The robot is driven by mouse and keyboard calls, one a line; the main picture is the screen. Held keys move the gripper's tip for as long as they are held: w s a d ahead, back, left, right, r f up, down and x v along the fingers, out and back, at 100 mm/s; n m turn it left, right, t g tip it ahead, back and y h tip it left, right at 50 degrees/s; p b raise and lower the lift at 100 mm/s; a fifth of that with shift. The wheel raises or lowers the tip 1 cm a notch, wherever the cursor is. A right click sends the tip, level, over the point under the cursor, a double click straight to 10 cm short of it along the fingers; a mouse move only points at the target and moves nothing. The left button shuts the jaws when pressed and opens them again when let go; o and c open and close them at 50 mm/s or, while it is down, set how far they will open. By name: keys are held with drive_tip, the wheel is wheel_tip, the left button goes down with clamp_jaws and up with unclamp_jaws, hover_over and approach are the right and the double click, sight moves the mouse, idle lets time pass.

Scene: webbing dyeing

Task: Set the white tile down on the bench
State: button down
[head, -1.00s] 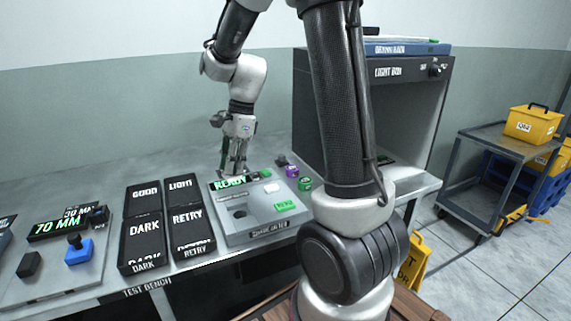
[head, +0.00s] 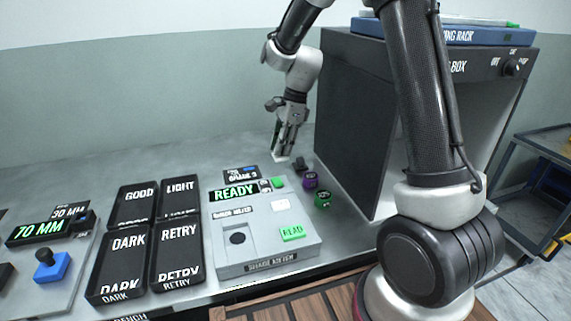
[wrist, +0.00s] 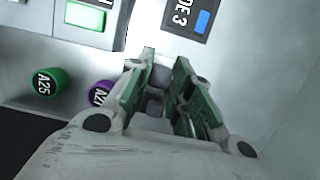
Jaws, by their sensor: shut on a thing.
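In the head view my gripper (head: 281,153) points down over the bench (head: 345,232), behind and right of the shade meter (head: 262,262). It is shut on the white tile (head: 279,159), a small pale piece at the fingertips. In the wrist view my gripper (wrist: 160,75) has green-padded fingers, and only a little of the pale tile shows between them. The tile is low over the bench; I cannot tell whether it touches.
A purple cylinder (head: 310,180), a green cylinder (head: 323,199) and a small dark object (head: 301,165) stand right of the meter. The light box (head: 358,125) rises further right. Dark trays (head: 128,242) lie left. Bare bench lies behind the meter.

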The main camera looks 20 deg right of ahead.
drive_tip(key=shift+f, duration=2.8)
drive_tip(key=c, duration=1.3)
unclamp_jaws()
drive_tip(key=shift+f, duration=0.1)
drive_tip(key=v, duration=1.2)
drive_tip(key=shift+s+a, duration=0.1)
